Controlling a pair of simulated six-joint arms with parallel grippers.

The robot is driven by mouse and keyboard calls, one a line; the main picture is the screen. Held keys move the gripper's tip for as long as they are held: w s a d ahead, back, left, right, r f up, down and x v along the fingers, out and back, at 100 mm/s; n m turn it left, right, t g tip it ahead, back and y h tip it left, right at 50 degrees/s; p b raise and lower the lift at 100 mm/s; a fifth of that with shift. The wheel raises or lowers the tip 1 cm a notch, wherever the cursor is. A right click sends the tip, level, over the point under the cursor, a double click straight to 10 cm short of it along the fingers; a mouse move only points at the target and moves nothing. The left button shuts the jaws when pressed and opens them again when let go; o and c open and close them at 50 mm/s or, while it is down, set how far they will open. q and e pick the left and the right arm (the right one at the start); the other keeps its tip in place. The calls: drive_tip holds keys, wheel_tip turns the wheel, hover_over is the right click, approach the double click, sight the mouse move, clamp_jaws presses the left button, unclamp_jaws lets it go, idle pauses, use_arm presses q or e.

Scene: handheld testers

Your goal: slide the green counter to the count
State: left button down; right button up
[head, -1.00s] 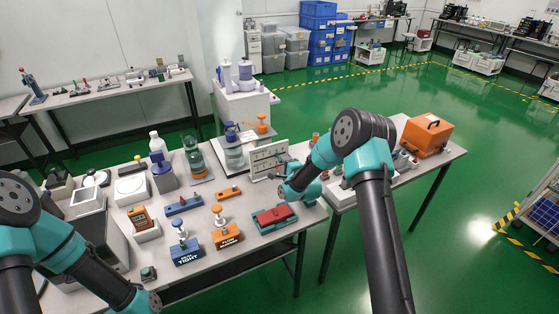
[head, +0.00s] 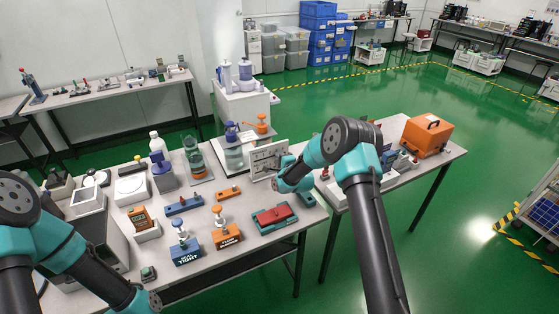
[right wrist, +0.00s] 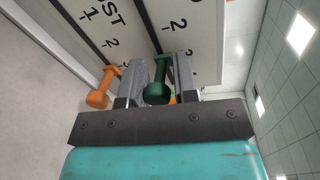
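The white counting board (head: 262,161) stands upright at the back right of the near table; in the right wrist view its printed face (right wrist: 178,22) shows numbers and dark slots. The green counter (right wrist: 158,92), a knob with a narrow waist, sits between the two fingers of my right gripper (right wrist: 158,85). The fingers stand on either side of it, and a sliver of orange shows between it and the right finger, so they look apart from it. In the head view my right wrist hides the board's right end. My left gripper is below the frame.
An orange counter (right wrist: 102,88) is just left of the left finger. A red-and-teal case (head: 274,216) lies in front of the board. Orange (head: 227,236) and blue (head: 186,250) labelled blocks stand nearer.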

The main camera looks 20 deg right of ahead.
sight(264, 160)
drive_tip(key=shift+f, duration=0.25)
clamp_jaws()
drive_tip(key=a, duration=0.4)
drive_tip(key=s+a, duration=0.1)
drive_tip(key=a, duration=0.1)
drive_tip(key=shift+f, duration=0.1)
drive_tip(key=shift+o, duration=1.7)
unclamp_jaws()
drive_tip(key=shift+o, duration=0.7)
drive_tip(key=shift+r, duration=0.2)
